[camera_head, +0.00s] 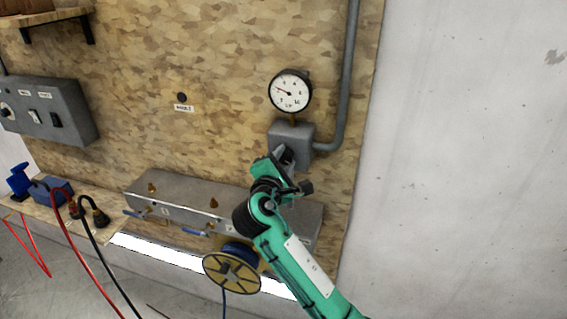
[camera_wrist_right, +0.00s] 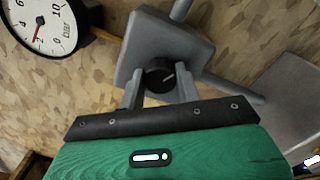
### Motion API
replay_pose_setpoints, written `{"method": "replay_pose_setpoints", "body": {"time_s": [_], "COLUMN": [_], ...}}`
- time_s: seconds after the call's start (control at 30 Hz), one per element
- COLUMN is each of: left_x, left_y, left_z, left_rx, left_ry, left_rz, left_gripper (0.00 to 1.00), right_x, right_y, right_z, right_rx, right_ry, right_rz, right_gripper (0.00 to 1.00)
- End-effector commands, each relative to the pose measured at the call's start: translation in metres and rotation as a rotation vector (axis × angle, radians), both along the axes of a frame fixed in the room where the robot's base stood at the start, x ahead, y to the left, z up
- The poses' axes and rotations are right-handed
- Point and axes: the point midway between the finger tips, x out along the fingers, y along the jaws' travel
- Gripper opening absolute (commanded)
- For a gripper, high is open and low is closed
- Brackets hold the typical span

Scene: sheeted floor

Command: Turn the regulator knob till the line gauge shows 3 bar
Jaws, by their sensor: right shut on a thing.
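The line gauge (camera_head: 290,91) is a round white dial on the board. Its red needle points left and slightly up, near the 2 mark; the exact reading is too small to tell. The gauge is cut off at the top left of the right wrist view (camera_wrist_right: 46,22). Below it is the grey regulator body (camera_head: 303,135). The black regulator knob (camera_wrist_right: 160,75), with a pale line, sits on its face. My right gripper (camera_wrist_right: 160,88) has its two grey fingers on either side of the knob, shut on it. My left gripper is out of view.
A grey pipe (camera_head: 347,85) runs up from the regulator's right. Below is a grey manifold (camera_head: 170,194) with blue-handled valves and a hose reel (camera_head: 232,272). A grey switch box (camera_head: 48,110) hangs at left. The wall at right is bare.

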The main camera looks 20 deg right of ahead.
Motion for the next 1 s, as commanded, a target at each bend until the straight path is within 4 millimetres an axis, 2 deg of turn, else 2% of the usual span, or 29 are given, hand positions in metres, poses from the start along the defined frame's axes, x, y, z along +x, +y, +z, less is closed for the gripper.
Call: {"method": "replay_pose_setpoints", "body": {"time_s": [0.57,0.6,0.7,1.0], "left_x": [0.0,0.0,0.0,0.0], "left_y": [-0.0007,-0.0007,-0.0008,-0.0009], "left_z": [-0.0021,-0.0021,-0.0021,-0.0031], "left_rx": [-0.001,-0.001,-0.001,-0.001], "left_ry": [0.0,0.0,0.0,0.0], "left_rz": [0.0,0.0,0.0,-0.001], "left_gripper": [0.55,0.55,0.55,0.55], "right_x": [-0.0001,-0.0002,-0.0001,-0.0014], "right_y": [-0.0002,-0.0003,-0.0001,0.0011], "right_z": [-0.0002,-0.0003,-0.0003,-0.0007], "right_rx": [0.032,0.032,0.032,0.031], "right_ry": [-0.022,-0.022,-0.021,-0.021], "right_rz": [-0.001,-0.001,-0.001,0.0], "right_gripper": [0.11,0.4,0.55,0.55]}}
